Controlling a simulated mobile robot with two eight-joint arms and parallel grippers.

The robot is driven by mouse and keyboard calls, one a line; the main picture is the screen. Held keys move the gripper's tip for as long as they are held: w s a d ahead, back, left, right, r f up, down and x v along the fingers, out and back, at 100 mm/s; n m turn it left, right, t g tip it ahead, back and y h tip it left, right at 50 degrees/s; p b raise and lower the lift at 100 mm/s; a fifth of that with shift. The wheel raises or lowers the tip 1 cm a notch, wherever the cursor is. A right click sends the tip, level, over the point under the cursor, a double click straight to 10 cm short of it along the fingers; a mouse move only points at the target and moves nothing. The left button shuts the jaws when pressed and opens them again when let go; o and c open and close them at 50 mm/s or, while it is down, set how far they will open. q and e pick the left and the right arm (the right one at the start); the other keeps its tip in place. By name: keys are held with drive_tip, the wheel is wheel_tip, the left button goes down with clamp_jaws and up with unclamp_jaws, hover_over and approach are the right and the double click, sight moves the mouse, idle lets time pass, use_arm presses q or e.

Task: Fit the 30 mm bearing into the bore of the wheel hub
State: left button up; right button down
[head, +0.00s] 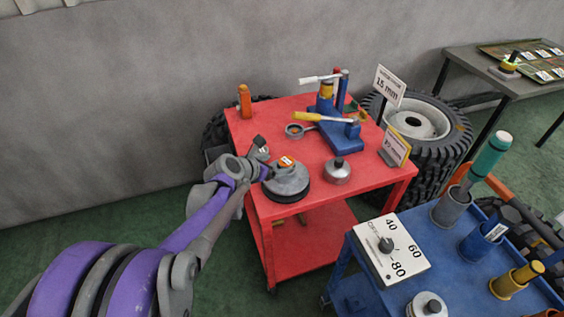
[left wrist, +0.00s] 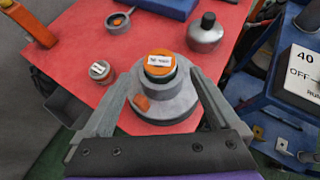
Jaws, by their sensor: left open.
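The wheel hub (head: 288,190) is a round grey piece with a dark base, near the front left of the red table. A piece with an orange top and white label (head: 287,161) sits at its centre; it also shows in the left wrist view (left wrist: 160,58). The label is too small to read, so I cannot tell whether this is the 30 mm bearing or how deep it sits. My left gripper (head: 264,158) is open. In the left wrist view its fingers (left wrist: 164,84) spread on either side of the orange-topped piece, over the hub (left wrist: 160,112). My right gripper is not in view.
A smaller labelled piece (left wrist: 100,72) stands left of the hub. A silver knobbed pot (head: 337,172) stands to its right. A grey ring (head: 294,131), a blue press (head: 342,135) and an orange bottle (head: 244,101) are behind. A blue cart (head: 395,285) stands front right.

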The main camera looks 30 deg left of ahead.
use_arm(q)
drive_tip(key=d+v, duration=0.1)
drive_tip(key=v, duration=0.6)
drive_tip(key=s+d+f+m+g, duration=0.2)
drive_tip(key=s+d+m, duration=0.3)
drive_tip(key=m, duration=0.6)
drive_tip(key=s+d+f+m+g+y, duration=0.1)
drive_tip(key=s+d+m, duration=0.4)
drive_tip(key=m, duration=0.7)
drive_tip(key=s+d+f+m+g, duration=0.3)
drive_tip(key=s+d+f+m, duration=0.2)
drive_tip(key=s+m, duration=0.3)
drive_tip(key=m, duration=0.3)
drive_tip(key=shift+s+m, duration=0.3)
